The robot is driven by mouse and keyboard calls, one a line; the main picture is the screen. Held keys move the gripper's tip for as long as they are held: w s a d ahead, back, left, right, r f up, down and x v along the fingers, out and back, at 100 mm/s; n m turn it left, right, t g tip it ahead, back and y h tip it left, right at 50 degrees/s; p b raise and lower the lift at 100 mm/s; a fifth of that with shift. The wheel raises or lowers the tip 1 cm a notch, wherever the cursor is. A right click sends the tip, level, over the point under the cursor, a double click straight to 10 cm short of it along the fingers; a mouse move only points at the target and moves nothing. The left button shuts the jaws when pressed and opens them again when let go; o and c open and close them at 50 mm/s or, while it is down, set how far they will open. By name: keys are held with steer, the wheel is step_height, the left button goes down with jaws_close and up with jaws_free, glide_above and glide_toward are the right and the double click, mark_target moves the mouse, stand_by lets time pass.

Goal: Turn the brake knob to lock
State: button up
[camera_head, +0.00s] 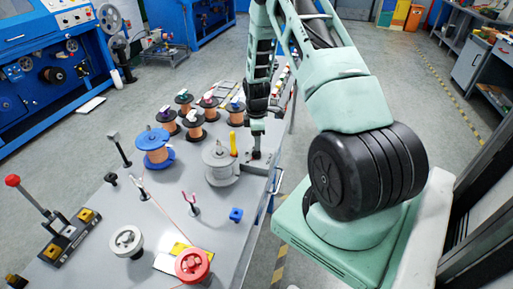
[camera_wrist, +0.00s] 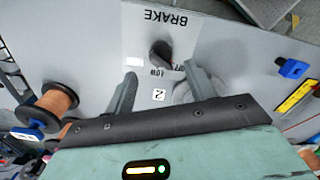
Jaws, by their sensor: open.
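The brake knob (camera_wrist: 161,54) is a small dark knob on a light grey plate (camera_wrist: 200,20) marked "BRAKE", seen in the upper middle of the wrist view. A "LOW" label and a tag with "2" lie near it; other lettering by the knob is partly hidden. My gripper (camera_wrist: 157,80) is open, its two grey fingers pointing toward the knob, which lies just beyond and between the fingertips. I cannot tell any contact. In the head view my gripper (camera_head: 257,153) points down at the table's right edge, beside a grey spool (camera_head: 220,165), and hides the knob.
The grey table (camera_head: 120,215) holds a blue spool (camera_head: 153,147), several copper-coloured spools (camera_head: 194,126) behind, and a yellow upright piece (camera_head: 233,143) close to my gripper.

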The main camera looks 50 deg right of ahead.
mark_target(256, 153)
step_height(256, 153, down, 6)
steer(key=shift+r+p, duration=0.1)
steer(key=shift+p, duration=0.35)
steer(key=c, duration=1)
steer(key=shift+o, duration=0.2)
